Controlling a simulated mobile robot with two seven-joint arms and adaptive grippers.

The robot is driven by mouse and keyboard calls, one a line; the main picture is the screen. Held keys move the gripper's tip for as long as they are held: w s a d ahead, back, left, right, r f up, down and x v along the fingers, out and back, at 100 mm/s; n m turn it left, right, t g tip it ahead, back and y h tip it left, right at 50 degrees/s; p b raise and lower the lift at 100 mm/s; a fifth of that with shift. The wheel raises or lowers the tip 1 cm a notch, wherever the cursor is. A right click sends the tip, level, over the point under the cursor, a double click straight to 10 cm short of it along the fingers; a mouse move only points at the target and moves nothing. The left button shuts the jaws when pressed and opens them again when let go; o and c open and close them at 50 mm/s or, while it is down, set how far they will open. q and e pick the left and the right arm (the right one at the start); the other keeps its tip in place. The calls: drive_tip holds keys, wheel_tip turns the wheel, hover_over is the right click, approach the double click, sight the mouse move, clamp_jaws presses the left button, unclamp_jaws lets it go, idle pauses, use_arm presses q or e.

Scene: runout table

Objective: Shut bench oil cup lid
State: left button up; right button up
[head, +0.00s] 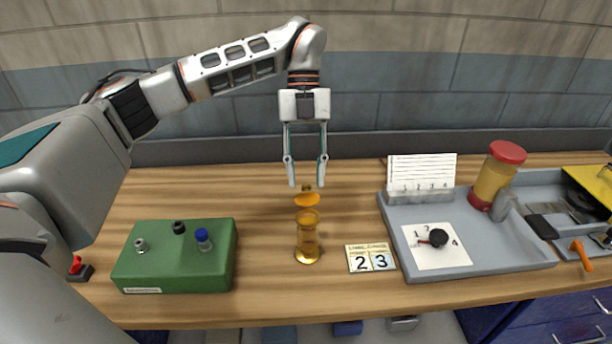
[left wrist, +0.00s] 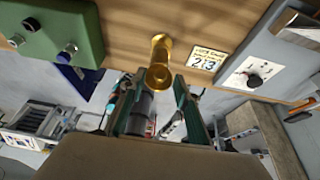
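The bench oil cup (head: 308,242) is amber and stands upright on the wooden table. Its orange lid (head: 307,199) shows just above and behind the cup's rim, apart from the mouth, so the cup looks open. The hinge is too small to make out. My left gripper (head: 306,184) points down over the lid, with its fingers apart and nothing held. In the left wrist view, the amber cup (left wrist: 160,76) shows beyond and between the open fingertips (left wrist: 155,88). Which amber part there is the lid, I cannot tell. My right gripper is not in view.
A green box (head: 175,277) with knobs stands left of the cup. A number card (head: 371,258) lies close to its right. Farther right is a grey tray (head: 480,262) with a red-lidded jar (head: 494,175).

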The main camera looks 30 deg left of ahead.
use_arm(q)
drive_tip(key=shift+s+d+f, duration=0.1)
drive_tip(key=shift+s+f, duration=0.1)
drive_tip(key=shift+f, duration=0.25)
clamp_jaws()
